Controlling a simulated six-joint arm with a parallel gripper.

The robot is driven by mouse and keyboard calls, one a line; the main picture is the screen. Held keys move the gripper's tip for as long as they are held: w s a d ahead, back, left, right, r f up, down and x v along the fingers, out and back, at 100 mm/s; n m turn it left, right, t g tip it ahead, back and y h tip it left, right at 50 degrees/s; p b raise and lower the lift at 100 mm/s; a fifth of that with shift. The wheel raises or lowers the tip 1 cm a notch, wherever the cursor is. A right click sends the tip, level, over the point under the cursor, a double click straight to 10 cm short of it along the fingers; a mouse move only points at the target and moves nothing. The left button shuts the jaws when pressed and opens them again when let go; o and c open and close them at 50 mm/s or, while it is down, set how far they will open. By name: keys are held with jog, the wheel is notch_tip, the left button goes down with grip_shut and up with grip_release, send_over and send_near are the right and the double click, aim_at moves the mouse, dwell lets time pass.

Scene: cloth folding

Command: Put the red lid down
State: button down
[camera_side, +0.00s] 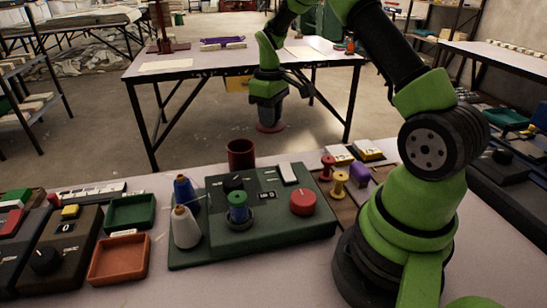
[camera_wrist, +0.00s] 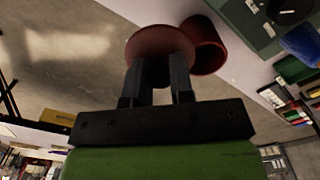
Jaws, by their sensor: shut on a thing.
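The round red lid (camera_side: 269,127) is in my gripper, with bare floor behind it in the side view. My gripper (camera_side: 269,117) points down and is shut on the lid's dark middle part. In the wrist view the lid (camera_wrist: 158,40) lies just past the fingertips of my gripper (camera_wrist: 160,72), which hide part of it. A dark red open cup (camera_side: 241,154) stands upright on the table behind the green console. The lid is up and to the right of the cup in the side view. In the wrist view the cup (camera_wrist: 205,45) borders the lid; whether they touch is unclear.
The green console (camera_side: 270,240) carries a red knob (camera_side: 303,202) and a green spool (camera_side: 238,208). Blue and white thread cones (camera_side: 186,228) stand at its left. Small spools (camera_side: 339,184) sit at its right. Green and orange trays (camera_side: 118,260) lie further left.

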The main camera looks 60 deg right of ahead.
aim_at(280, 125)
jog(key=s+f, duration=0.1)
jog(key=s+d+f, duration=0.1)
jog(key=shift+d+f, duration=0.15)
jog(key=shift+f, duration=0.25)
notch_tip(280, 125, down, 4)
jog(key=shift+f, duration=2.5)
jog(key=shift+f, duration=0.15)
jog(key=c, duration=1)
grip_release()
